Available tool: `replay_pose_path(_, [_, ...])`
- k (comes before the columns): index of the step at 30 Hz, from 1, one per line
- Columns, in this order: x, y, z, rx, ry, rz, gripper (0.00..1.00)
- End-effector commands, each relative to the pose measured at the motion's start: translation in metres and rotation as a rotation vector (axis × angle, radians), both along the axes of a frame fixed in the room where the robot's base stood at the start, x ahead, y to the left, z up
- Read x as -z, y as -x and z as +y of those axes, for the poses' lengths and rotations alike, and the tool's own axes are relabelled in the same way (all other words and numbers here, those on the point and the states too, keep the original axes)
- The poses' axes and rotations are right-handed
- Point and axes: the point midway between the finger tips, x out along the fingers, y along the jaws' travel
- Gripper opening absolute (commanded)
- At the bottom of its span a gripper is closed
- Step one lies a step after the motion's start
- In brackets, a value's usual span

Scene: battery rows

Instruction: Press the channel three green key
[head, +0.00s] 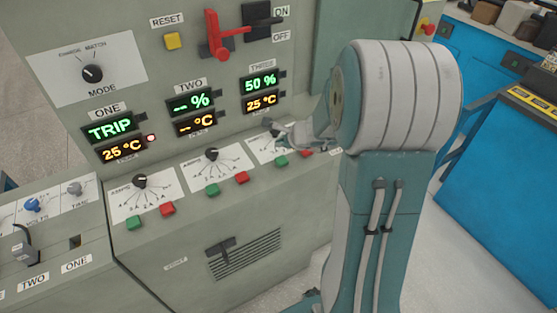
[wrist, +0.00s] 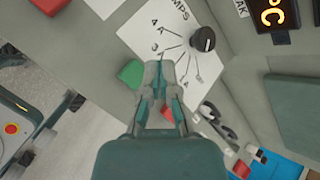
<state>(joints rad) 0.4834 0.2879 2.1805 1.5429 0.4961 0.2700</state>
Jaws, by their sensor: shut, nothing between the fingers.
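The channel three green key (head: 281,161) sits on the sloped panel below the third dial in the head view. In the wrist view the green key (wrist: 130,73) is just left of the fingertips. My gripper (head: 277,129) is shut and empty, in front of the third dial plate. In the wrist view my gripper (wrist: 160,80) points across the white dial plate (wrist: 150,35), close beside the green key. I cannot tell its height above the panel. The channel three red key (head: 307,153) is right of the green one, partly behind my gripper in the wrist view (wrist: 168,113).
The channel three display (head: 260,82) reads 50 % and 25 °C. A black dial knob (wrist: 203,39) stands near the fingers. Channel two's green key (head: 212,190) and red key (head: 242,178) lie to the left. A red lever (head: 216,42) is above.

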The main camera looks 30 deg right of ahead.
Motion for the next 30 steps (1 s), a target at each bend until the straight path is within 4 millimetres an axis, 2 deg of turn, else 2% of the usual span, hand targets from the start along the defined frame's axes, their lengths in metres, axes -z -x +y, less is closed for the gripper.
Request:
replay_pose_path(6, [0.028, 0.001, 0.0, 0.002, -0.001, 0.003, 0.0])
replay_pose_path(12, [0.04, 0.001, 0.003, 0.001, 0.004, 0.001, 0.0])
replay_pose_path(30, [0.043, 0.0, 0.001, 0.001, 0.004, 0.001, 0.0])
